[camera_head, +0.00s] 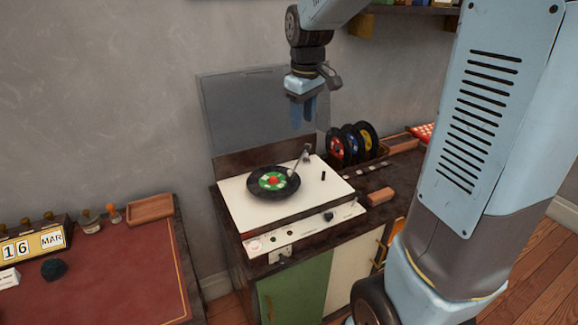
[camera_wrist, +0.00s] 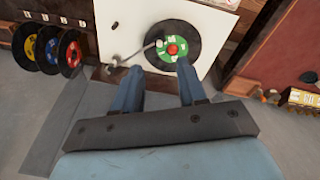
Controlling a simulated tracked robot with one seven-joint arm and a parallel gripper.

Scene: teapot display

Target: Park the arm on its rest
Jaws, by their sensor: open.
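The record player (camera_head: 235,205) has a white top and a raised grey lid (camera_head: 235,115). A black record (camera_head: 258,189) with a green and red label lies on it. The pale tonearm (camera_head: 299,162) reaches from its pivot at the back right, its head over the record's edge; I cannot tell if it touches. The tonearm also shows in the wrist view (camera_wrist: 138,53). A short black peg (camera_head: 323,175) stands right of the tonearm; I cannot tell if it is the rest. My gripper (camera_head: 302,119) is open and empty, pointing down above the back of the player. Its fingers (camera_wrist: 158,80) are apart.
Several records (camera_head: 337,148) stand upright in a rack behind right. A reddish block (camera_head: 380,195) lies on the cabinet right of the player. A red-topped desk (camera_head: 110,270) with a calendar (camera_head: 32,246) is at left. A shelf (camera_head: 415,11) hangs above.

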